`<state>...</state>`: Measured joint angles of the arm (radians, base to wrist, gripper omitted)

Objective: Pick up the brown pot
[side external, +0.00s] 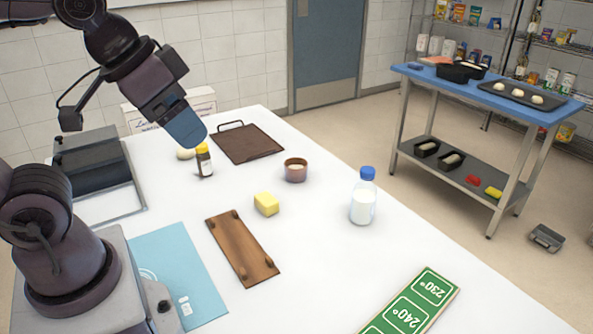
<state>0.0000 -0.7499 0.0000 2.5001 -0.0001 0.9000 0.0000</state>
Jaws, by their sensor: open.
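The brown pot (295,171) is a small round brown cup with pale contents. It stands upright on the white table, right of the dark brown tray. My gripper (190,130) is in the air at the upper left, above the table and near the small bottle, left of the pot and apart from it. Its blue end faces the camera and hides most of the gap between the fingers. It is open, and nothing shows in it.
A dark tray (247,145), a yellow block (266,204), a milk bottle (363,197) and a wooden board (242,250) surround the pot. A green sign (412,306) lies at the front. The table between pot and milk bottle is clear.

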